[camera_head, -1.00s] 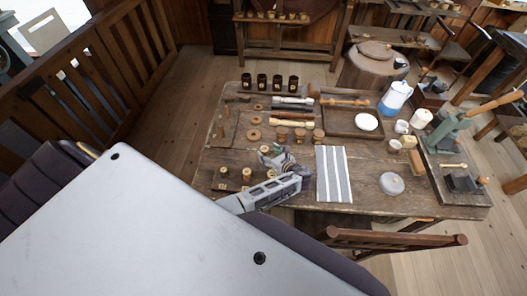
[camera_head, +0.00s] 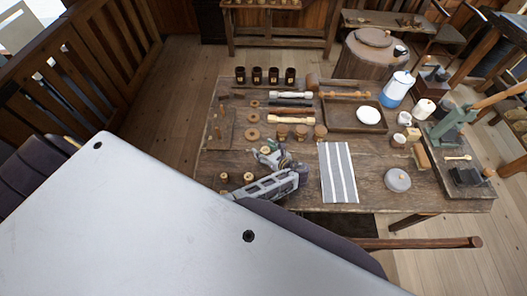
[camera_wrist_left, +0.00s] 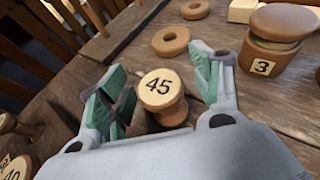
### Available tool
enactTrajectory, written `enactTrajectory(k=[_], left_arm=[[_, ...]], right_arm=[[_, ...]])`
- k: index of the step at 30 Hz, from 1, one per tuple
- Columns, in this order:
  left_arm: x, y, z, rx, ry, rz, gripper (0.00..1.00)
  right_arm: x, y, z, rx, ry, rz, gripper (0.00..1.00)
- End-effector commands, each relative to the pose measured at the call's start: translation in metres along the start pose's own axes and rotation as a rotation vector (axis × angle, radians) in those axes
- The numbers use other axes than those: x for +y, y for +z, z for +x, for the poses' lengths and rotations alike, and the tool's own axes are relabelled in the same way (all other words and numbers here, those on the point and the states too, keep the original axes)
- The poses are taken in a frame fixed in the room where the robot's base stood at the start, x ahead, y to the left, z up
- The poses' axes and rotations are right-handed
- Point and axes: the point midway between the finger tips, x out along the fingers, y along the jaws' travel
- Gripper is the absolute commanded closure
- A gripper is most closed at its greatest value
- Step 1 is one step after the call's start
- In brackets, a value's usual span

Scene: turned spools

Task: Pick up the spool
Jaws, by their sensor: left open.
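The spool marked 45 (camera_wrist_left: 158,90) is pale wood and stands upright on the table in the left wrist view. My left gripper (camera_wrist_left: 162,82) is open, with one green-padded finger on each side of this spool. The fingers look apart from the spool, though contact on the hidden sides is hard to judge. In the head view my left gripper (camera_head: 272,156) is low over the table's left half and partly covers the spool. Two other spools (camera_head: 223,177) (camera_head: 249,177) stand to its left. My right gripper is not in view.
Lidded wooden jars (camera_head: 301,132), one marked 3 in the wrist view (camera_wrist_left: 265,66), stand just beyond the gripper. Wooden rings (camera_head: 253,134) lie behind it. A striped cloth (camera_head: 338,172) lies to the right. A tray (camera_head: 345,120) and a blue-white pot (camera_head: 397,89) are farther right.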

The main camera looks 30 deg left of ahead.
Motion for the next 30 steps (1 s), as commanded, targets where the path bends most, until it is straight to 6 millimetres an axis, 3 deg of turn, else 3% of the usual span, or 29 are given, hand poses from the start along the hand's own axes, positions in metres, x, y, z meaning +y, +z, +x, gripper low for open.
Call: enactTrajectory(k=[11, 22, 30], left_arm=[[0.000, 0.000, 0.000, 0.000, 0.000, 0.000, 0.36], [0.000, 0.000, 0.000, 0.000, 0.000, 0.000, 0.81], [0.000, 0.001, 0.000, 0.000, 0.000, -0.001, 0.83]], right_arm=[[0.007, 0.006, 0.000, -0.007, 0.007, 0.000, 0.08], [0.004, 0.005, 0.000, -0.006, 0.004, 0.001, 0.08], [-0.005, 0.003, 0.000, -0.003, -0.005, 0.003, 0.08]])
